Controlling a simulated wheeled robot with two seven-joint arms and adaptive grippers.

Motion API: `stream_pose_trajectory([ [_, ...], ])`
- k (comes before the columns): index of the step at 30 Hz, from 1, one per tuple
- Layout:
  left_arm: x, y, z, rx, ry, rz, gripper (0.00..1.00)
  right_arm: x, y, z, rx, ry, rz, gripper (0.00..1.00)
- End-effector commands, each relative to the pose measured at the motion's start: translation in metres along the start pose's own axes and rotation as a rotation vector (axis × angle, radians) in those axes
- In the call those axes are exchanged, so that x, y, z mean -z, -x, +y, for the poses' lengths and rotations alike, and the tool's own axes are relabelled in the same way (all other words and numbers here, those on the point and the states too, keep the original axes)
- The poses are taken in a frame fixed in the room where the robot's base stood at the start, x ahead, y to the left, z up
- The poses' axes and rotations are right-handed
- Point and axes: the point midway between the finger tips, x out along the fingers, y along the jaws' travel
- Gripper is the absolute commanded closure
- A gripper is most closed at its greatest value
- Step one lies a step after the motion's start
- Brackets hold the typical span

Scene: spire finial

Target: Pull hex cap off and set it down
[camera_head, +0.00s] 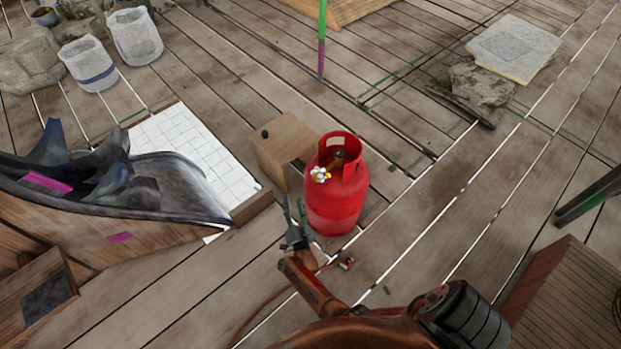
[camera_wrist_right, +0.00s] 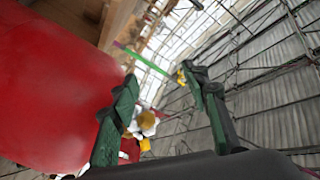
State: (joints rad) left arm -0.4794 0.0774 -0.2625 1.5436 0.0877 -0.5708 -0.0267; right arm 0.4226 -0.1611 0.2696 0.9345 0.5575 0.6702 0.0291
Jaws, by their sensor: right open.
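A red gas cylinder (camera_head: 338,205) stands upright on the plank floor. The red cylinder (camera_wrist_right: 50,90) fills the left of that view, and a white and gold part (camera_wrist_right: 144,123) shows behind the fingers. My left gripper is not in view.
A wooden box (camera_head: 284,140) with a small black knob (camera_head: 265,133) stands just behind the cylinder. A white tiled panel (camera_head: 185,140) and a dark draped tarp (camera_head: 120,180) lie to the left. Open planks lie right of the cylinder; a wooden crate (camera_head: 575,295) is at lower right.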

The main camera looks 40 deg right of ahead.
Motion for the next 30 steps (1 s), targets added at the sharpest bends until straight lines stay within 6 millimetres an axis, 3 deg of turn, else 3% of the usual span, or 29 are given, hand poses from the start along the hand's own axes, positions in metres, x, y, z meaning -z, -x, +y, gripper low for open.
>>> stream_pose_trajectory([
  [1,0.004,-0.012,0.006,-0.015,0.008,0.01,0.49,-0.001,-0.022,-0.007,-0.024,-0.099,0.12,0.58],
  [4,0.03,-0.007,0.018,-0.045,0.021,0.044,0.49,0.029,-0.048,-0.019,-0.104,-0.298,0.379,0.58],
  [8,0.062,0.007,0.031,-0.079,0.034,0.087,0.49,0.047,-0.051,-0.017,-0.236,-0.515,0.648,0.58],
  [12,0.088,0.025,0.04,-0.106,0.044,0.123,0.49,0.046,-0.038,-0.011,-0.368,-0.671,0.836,0.58],
  [18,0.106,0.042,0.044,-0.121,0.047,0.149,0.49,0.043,-0.025,-0.011,-0.462,-0.763,0.946,0.58],
  [30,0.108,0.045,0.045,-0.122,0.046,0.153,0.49,0.047,-0.025,-0.012,-0.465,-0.769,0.953,0.58],
])
